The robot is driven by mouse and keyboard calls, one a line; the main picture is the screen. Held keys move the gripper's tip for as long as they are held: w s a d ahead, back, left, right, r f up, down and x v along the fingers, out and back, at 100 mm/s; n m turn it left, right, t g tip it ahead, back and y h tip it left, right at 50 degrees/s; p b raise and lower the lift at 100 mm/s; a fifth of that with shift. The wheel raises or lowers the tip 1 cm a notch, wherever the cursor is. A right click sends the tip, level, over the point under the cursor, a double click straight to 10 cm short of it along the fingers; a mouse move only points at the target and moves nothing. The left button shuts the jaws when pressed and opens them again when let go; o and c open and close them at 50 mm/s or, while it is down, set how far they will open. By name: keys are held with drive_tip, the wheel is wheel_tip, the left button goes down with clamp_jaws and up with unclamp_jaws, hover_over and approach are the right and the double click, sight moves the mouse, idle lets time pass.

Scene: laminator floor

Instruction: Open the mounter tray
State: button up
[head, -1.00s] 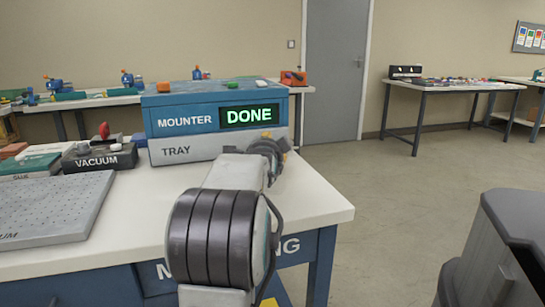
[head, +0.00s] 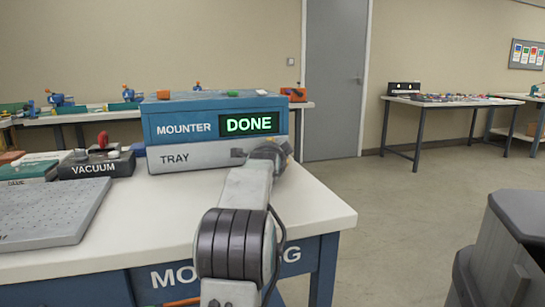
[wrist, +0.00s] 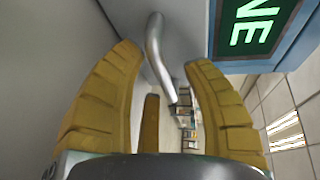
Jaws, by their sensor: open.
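The mounter (head: 182,112) is a blue box on the bench, with a green DONE display (head: 250,123). Its pale grey tray (head: 195,155), marked TRAY, is shut flush beneath the blue part in the head view. My gripper (head: 275,154) is at the right end of the tray front, where my wrist hides part of it. In the wrist view my gripper (wrist: 162,58) is open, with its yellow fingers spread. A curved silver handle (wrist: 156,50) runs between the fingertips, with gaps showing on both sides. The display (wrist: 252,22) shows at the upper right there.
A black VACUUM block (head: 97,165) and a grey perforated plate (head: 50,212) lie left of the mounter. The white bench top (head: 310,205) is clear to its right. A dark grey cabinet-like body (head: 505,250) stands at the lower right, with open floor beyond.

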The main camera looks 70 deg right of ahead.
drive_tip(key=shift+d, duration=0.2)
drive_tip(key=shift+c, duration=0.3)
clamp_jaws()
idle(0.3)
